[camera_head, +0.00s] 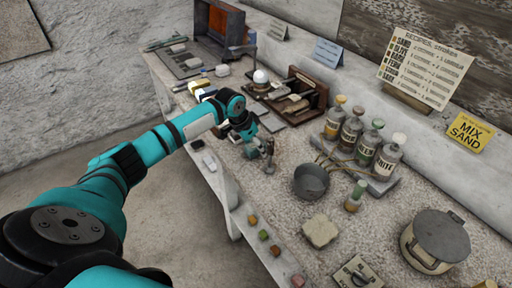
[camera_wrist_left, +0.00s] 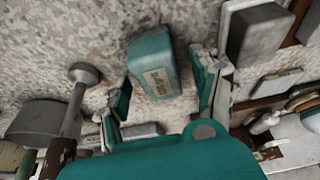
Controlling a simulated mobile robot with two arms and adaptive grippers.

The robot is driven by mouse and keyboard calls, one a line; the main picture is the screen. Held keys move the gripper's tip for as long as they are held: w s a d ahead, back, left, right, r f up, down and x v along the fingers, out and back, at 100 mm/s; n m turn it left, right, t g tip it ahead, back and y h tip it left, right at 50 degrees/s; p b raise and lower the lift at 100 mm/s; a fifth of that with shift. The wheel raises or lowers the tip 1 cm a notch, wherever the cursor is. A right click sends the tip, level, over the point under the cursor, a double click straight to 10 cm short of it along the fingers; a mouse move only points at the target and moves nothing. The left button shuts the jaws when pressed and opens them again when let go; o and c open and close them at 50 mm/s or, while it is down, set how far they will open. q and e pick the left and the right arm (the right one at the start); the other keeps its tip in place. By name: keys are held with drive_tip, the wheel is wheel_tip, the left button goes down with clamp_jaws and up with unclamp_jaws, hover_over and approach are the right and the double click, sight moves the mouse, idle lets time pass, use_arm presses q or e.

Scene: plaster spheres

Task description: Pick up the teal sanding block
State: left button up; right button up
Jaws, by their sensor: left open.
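The teal sanding block (camera_wrist_left: 151,66) lies on the speckled bench top, with a pale printed label on its side. In the left wrist view it is between the fingers of my left gripper (camera_wrist_left: 163,72), toward the fingertips. The gripper is open, and I see a gap between the block and the right-hand finger. The gap on the left-hand side is narrow, and I cannot tell whether that finger touches. In the head view my left gripper (camera_head: 248,132) is low over the middle of the bench and largely hides the block. My right gripper is not in view.
A grey block (camera_wrist_left: 258,36) lies to the right. In the head view a dark pan (camera_head: 311,182) and several labelled bottles (camera_head: 351,132) stand right of the gripper.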

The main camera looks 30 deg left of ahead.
use_arm(q)
drive_tip(key=shift+c, duration=1.2)
drive_tip(key=c, duration=1)
drive_tip(key=shift+r, duration=0.6)
wheel_tip(320, 180, up, 2)
drive_tip(key=shift+s+r+b, duration=0.1)
drive_tip(key=shift+s+b, duration=0.05)
drive_tip(key=shift+b, duration=0.35)
drive_tip(key=shift+s+d+r+b, duration=0.15)
drive_tip(key=shift+s+r+b, duration=0.2)
drive_tip(key=shift+s, duration=2.25)
drive_tip(key=shift+s+d+r+b, duration=0.15)
drive_tip(key=shift+s+b, duration=0.25)
drive_tip(key=shift+s, duration=2.25)
drive_tip(key=shift+s+d+r+b, duration=0.1)
drive_tip(key=shift+s+r+b, duration=0.25)
drive_tip(key=shift+s, duration=2.25)
